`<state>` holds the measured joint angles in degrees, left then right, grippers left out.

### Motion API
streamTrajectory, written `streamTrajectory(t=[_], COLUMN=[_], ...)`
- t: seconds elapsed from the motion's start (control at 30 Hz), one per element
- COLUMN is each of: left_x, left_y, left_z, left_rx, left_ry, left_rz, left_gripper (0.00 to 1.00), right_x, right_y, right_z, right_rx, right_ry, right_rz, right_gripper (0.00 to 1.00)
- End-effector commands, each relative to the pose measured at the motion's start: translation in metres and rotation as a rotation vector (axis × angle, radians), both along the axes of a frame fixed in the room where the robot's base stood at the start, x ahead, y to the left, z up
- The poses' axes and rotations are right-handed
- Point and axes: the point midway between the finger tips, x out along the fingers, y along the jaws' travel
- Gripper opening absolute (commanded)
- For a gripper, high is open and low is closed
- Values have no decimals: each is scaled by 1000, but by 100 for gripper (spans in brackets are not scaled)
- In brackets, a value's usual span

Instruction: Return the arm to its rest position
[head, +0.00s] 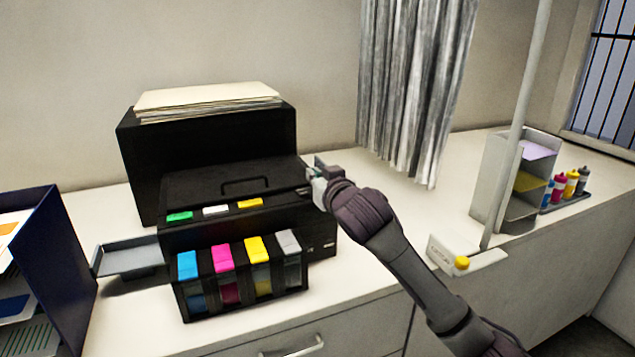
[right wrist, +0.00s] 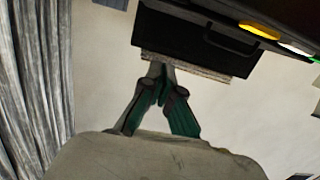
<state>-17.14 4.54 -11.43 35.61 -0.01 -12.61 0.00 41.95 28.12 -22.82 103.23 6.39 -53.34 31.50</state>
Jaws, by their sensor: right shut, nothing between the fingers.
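My right arm (head: 400,255) reaches up from the lower right in the head view. My right gripper (head: 318,178) is at the right side of the black printer (head: 225,190), near its upper right edge. In the right wrist view, my right gripper (right wrist: 163,72) is shut with its fingertips together and nothing between them. The printer (right wrist: 190,35) shows upside down beyond the fingertips there. I cannot tell whether the fingers touch the printer. My left gripper is not in view.
Ink tanks (head: 240,275) with coloured caps stand at the printer's front. A blue file rack (head: 62,250) is at left. A grey curtain (head: 415,80) hangs behind. A thin pole (head: 515,120), a shelf unit (head: 495,185) and several bottles (head: 570,185) stand at right.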

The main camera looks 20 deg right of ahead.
Motion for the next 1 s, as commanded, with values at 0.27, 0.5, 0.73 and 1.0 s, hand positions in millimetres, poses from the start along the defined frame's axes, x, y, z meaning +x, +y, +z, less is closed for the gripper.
streamTrajectory(t=[0.27,0.5,0.73,1.0], left_x=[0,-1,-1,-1], left_y=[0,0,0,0], left_z=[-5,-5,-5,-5], left_rx=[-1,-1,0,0], left_ry=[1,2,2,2], left_rz=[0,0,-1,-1], left_gripper=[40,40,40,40], right_x=[-16,-16,-17,-74], right_y=[-1,-1,1,25], right_z=[6,6,-1,-126], right_rx=[-1,0,-1,-40], right_ry=[-1,0,11,252], right_rz=[-1,-1,1,28], right_gripper=[0,0,0,0])
